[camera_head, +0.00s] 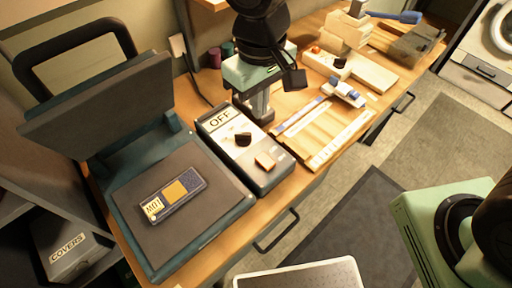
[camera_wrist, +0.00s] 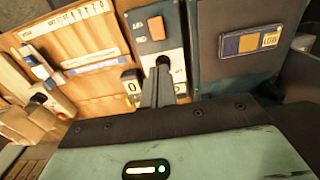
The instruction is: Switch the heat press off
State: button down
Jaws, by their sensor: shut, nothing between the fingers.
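The heat press (camera_head: 184,205) stands open at the left of the bench, its dark lid (camera_head: 100,110) tilted up and back. A grey-blue piece with a yellow square and a tag (camera_head: 174,194) lies on its lower plate. The control box (camera_head: 283,178) beside it carries an OFF label (camera_head: 219,120), a black knob (camera_head: 243,139) and an orange switch (camera_head: 265,161). The orange switch also shows in the wrist view (camera_wrist: 156,28). My gripper (camera_head: 262,118) is shut and empty above the box's far end. In the wrist view its fingers (camera_wrist: 163,68) overlap the knob area; I cannot tell whether they touch.
A wooden board with paper strips (camera_head: 325,130) lies right of the control box. A blue and white tool (camera_head: 344,92) and another box with a black knob (camera_head: 340,63) stand behind. A COVERS bin (camera_head: 75,250) is at lower left. Open floor (camera_head: 420,140) lies right of the bench.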

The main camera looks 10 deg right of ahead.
aim_at(259, 155)
dwell(0.3)
notch_tip(259, 155, down, 14)
jog(key=shift+f, duration=0.1)
dwell(0.5)
jog(key=shift+p, duration=0.4)
jog(key=shift+w+a+p, duration=0.1)
jog(key=shift+p, duration=0.2)
jog(key=shift+f, duration=0.1)
